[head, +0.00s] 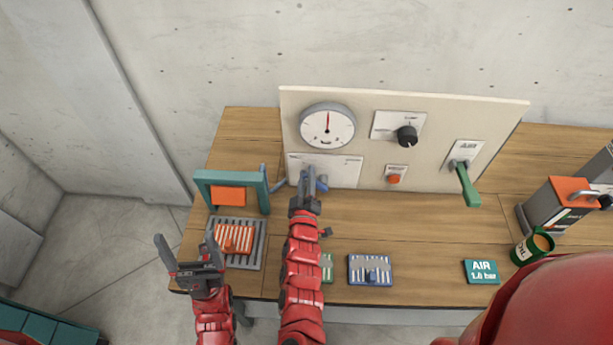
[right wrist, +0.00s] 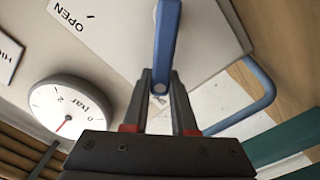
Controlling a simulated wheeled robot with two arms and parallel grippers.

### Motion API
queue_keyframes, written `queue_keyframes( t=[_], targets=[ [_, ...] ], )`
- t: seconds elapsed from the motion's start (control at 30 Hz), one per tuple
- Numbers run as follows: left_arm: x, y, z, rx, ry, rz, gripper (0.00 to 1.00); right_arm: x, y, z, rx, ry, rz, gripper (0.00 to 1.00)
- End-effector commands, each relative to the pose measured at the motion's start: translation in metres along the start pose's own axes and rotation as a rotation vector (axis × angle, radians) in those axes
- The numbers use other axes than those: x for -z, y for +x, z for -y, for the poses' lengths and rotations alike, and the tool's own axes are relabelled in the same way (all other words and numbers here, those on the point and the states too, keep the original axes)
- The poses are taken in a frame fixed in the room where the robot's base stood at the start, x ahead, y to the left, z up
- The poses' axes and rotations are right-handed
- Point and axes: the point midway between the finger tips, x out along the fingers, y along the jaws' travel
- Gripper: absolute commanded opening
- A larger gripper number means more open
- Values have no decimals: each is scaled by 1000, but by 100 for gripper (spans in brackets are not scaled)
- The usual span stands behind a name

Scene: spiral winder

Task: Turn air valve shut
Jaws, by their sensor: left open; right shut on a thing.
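The blue air valve lever (right wrist: 166,40) is between the fingertips of my right gripper (right wrist: 162,80) in the right wrist view, and the gripper is shut on it. Behind it is a white plate (right wrist: 110,20) marked OPEN. In the head view my right gripper (head: 307,178) is at the lower left of the upright panel (head: 440,115), covering most of the lever; a bit of blue (head: 322,184) shows beside it. The round gauge (head: 327,125) sits above, its red needle pointing up. My left gripper (head: 190,258) is open and empty at the table's left front.
A teal frame (head: 204,178) and a grey rack (head: 255,245) with an orange block stand near my left gripper. The panel also has a black knob (head: 407,136), an orange button (head: 394,178) and a green lever (head: 468,186).

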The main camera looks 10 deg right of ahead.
Motion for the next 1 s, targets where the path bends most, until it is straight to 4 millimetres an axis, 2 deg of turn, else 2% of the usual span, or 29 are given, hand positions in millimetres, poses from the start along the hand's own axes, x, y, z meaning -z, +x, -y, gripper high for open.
queue_keyframes(
  t=[0.17, 0.2, 0.33, 0.6, 0.73, 0.87, 1.0],
  targets=[
    [0, 0, 0, 0, 0, 0, 86, -1, -1, 3, 6, -4, 1, 0],
    [0, 0, 0, 0, 0, 0, 86, -1, -1, 3, 6, -3, 1, 32],
    [0, 0, 0, 0, 0, 0, 86, -1, -1, 2, 5, -2, 1, 55],
    [0, 0, 0, 0, 0, 0, 86, 0, -1, 1, 3, -1, 1, 55],
    [1, 6, 0, 0, 0, 0, 86, 1, -9, 1, 6, -1, 2, 55],
    [3, 20, 1, 0, 0, 0, 86, 3, -31, -1, 7, -2, 3, 55],
    [6, 37, 2, 0, 0, 0, 86, 3, -68, -1, 10, -4, 4, 55]
  ],
)
